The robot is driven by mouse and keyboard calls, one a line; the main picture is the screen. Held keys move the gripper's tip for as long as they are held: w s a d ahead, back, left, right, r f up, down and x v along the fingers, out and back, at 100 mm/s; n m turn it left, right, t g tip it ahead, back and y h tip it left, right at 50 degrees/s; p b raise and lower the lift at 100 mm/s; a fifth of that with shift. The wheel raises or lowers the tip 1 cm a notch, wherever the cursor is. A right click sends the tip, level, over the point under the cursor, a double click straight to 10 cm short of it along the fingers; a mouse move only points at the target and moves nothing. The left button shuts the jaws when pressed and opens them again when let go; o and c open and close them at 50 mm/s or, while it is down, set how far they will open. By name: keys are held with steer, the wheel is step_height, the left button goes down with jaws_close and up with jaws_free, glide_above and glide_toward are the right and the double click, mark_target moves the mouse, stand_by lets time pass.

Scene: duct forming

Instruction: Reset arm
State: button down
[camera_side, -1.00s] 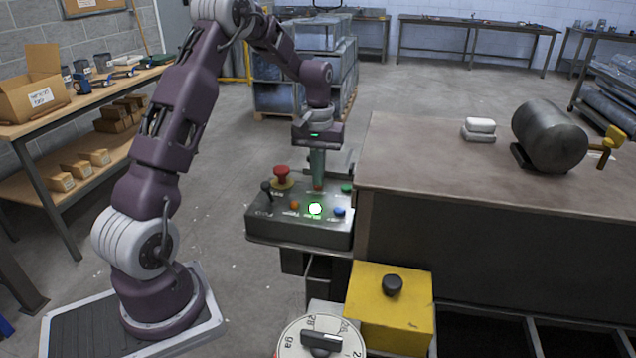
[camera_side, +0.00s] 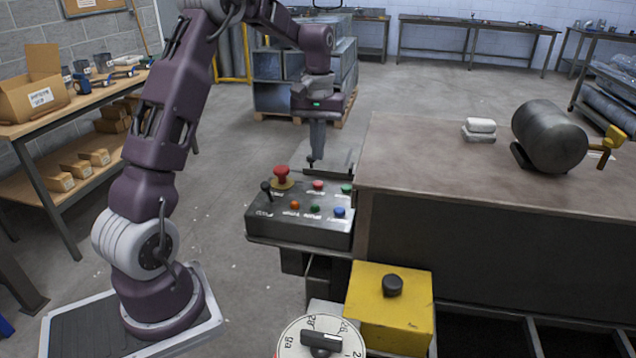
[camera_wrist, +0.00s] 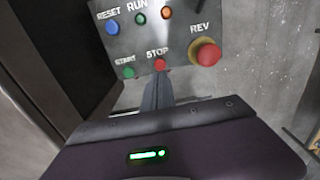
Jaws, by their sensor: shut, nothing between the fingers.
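My gripper (camera_side: 312,163) is shut and empty, pointing down above the back edge of the grey control panel (camera_side: 262,226). A gap shows between its tip and the panel. In the wrist view the fingers (camera_wrist: 158,88) show dark and closed, just below the red STOP button (camera_wrist: 159,64). That view also shows the green START button (camera_wrist: 128,72), the blue RESET button (camera_wrist: 114,28), the green RUN button (camera_wrist: 140,18), an orange button (camera_wrist: 166,12) and a red mushroom button (camera_wrist: 206,52) on a yellow collar. The green RUN button (camera_side: 315,208) looks unlit in the side view.
A black lever (camera_side: 266,188) stands up at the panel's left. A brown-topped workbench (camera_side: 430,165) is close on the right, holding a metal cylinder (camera_side: 550,136) and white blocks (camera_side: 480,127). A yellow box (camera_side: 370,315) with a black knob stands in front.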

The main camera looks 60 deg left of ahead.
stand_by(0.4)
steer(key=s+d+r+m+t, duration=0.1)
steer(key=s+d+r+m, duration=0.1)
steer(key=s+d+r, duration=0.4)
steer(key=s+d+r+m+t, duration=0.25)
steer(key=d+r, duration=0.25)
steer(key=d, duration=0.4)
steer(key=s+d+f+m+t, duration=0.1)
steer(key=s+d, duration=0.3)
steer(key=s, duration=0.4)
steer(key=s+d+f+m+t, duration=0.1)
steer(key=s+d+m, duration=0.2)
steer(key=s, duration=0.5)
steer(key=shift+s+d, duration=0.15)
steer(key=shift+d, duration=0.5)
steer(key=shift+m, duration=0.25)
